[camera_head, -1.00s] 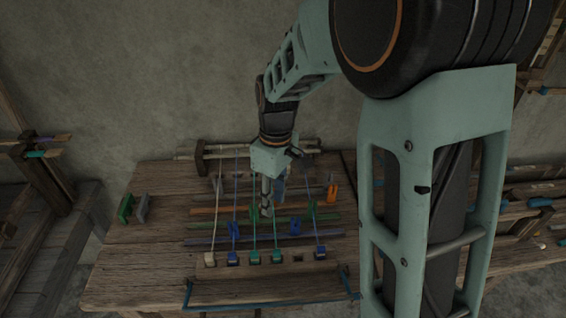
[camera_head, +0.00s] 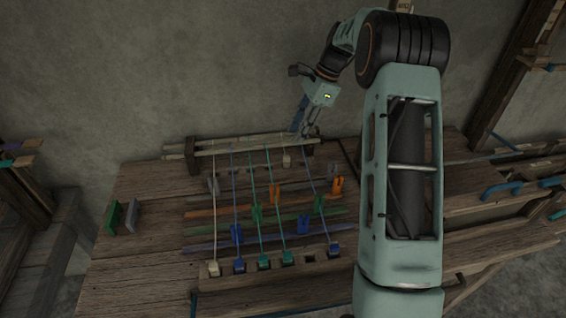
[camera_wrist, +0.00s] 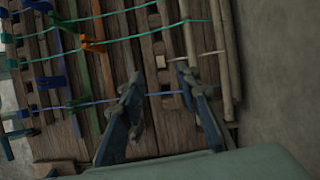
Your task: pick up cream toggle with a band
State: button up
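A cream toggle (camera_head: 287,160) sits just in front of the round rails at the back of the wooden loom. Another cream toggle (camera_head: 213,268) sits at the left end of the front row, on a long taut cream band. My gripper (camera_head: 310,138) is above the back right of the loom, close to the rails. Its fingers (camera_wrist: 157,80) are spread apart in the wrist view, with nothing seen held between them.
Blue and green toggles (camera_head: 264,264) hold taut bands along the front row, with an empty slot (camera_head: 308,257) near the right. Coloured clips (camera_head: 337,186) stand upright on the slats. A grey wall rises close behind the rails (camera_head: 250,147).

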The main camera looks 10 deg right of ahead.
aim_at(287, 157)
jog(key=shift+m, duration=0.5)
jog(key=x, duration=0.5)
jog(key=shift+w+d+f, duration=0.15)
jog(key=shift+w+f, duration=0.1)
jog(key=shift+f, duration=0.15)
jog(key=x, duration=0.5)
jog(key=shift+s, duration=0.25)
grip_shut()
